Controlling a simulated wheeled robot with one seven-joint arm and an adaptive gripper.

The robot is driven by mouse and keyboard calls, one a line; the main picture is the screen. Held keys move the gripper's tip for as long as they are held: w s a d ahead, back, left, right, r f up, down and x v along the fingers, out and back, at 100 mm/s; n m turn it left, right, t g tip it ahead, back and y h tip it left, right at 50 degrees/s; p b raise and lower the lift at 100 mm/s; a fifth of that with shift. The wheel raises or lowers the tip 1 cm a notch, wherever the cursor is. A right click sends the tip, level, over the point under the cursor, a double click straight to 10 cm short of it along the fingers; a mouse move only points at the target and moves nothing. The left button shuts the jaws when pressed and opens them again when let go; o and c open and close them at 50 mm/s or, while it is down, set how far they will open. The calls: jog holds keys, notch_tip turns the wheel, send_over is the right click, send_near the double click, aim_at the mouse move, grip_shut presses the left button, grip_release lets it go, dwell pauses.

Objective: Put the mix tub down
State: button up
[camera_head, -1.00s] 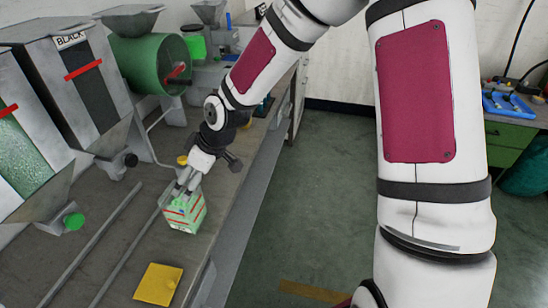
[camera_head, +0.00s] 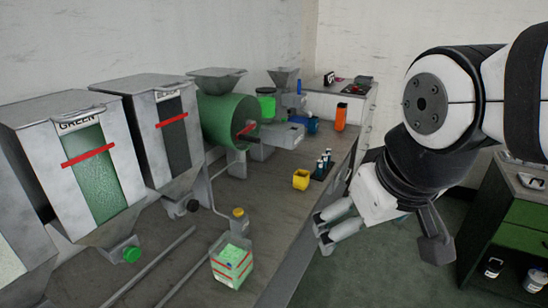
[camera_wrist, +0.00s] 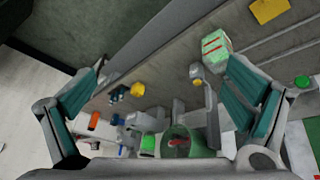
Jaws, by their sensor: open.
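The mix tub (camera_head: 232,265), a clear box with green contents and red lines, stands upright on the grey bench near its front edge. It also shows in the wrist view (camera_wrist: 215,45), beside the right finger in the picture and not between the fingers. My gripper (camera_head: 322,231) is to the right of the tub, apart from it and beyond the bench edge. In the wrist view my gripper (camera_wrist: 165,66) has its teal-padded fingers wide apart with nothing held between them.
Hoppers with green (camera_head: 100,175) and black (camera_head: 175,135) windows stand along the wall. A yellow-capped part (camera_head: 238,214) is right behind the tub. A yellow cup (camera_head: 301,179) and an orange bottle (camera_head: 340,117) stand farther along. A yellow pad (camera_wrist: 268,10) lies on the bench.

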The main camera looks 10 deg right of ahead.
jog(key=shift+m+y, duration=0.3)
jog(key=shift+m, duration=0.4)
jog(key=s, duration=0.3)
jog(key=s+r, duration=0.1)
jog(key=shift+s+d, duration=0.15)
jog(key=shift+d, duration=0.1)
